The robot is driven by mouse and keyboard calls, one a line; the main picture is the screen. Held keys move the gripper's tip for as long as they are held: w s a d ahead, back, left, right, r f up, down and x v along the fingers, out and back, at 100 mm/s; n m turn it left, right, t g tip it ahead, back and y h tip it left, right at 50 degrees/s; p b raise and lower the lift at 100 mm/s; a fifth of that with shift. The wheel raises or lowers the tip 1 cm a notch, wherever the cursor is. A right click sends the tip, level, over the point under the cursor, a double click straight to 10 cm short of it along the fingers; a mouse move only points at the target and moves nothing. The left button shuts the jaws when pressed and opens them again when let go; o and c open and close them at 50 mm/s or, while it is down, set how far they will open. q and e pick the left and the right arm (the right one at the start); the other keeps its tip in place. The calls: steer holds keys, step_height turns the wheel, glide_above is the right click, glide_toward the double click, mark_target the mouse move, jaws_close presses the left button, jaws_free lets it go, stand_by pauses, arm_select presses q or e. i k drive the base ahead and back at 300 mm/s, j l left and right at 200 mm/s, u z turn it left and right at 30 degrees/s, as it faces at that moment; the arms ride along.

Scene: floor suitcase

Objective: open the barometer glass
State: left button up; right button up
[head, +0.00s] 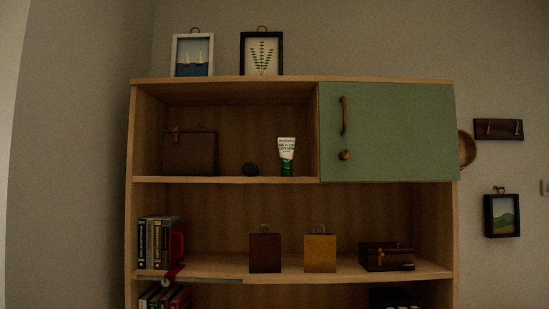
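No barometer shows clearly. A round brown wooden object (466,149) is on the wall at the right, partly hidden behind the right edge of the shelf unit. I cannot tell whether it is the barometer, and no glass on it can be made out. Neither of my grippers is in view.
A wooden shelf unit (322,187) fills the middle. Its shut green door (400,130) has a handle and a brown knob. Books, boxes and a lotion tube (286,156) stand on shelves. A hook rack (498,129) and framed picture (502,215) hang right.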

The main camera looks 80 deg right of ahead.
mark_target(468, 153)
steer(key=z, duration=3.7)
steer(key=i+u, duration=0.1)
steer(key=u, duration=0.55)
steer(key=i+l+u, duration=0.2)
steer(key=l+u, duration=0.2)
steer(key=i+l+u, duration=0.2)
steer(key=l, duration=0.2)
steer(key=i+l+u, duration=0.1)
steer(key=l, duration=0.3)
steer(key=i+l+u, duration=0.1)
steer(key=l, duration=0.35)
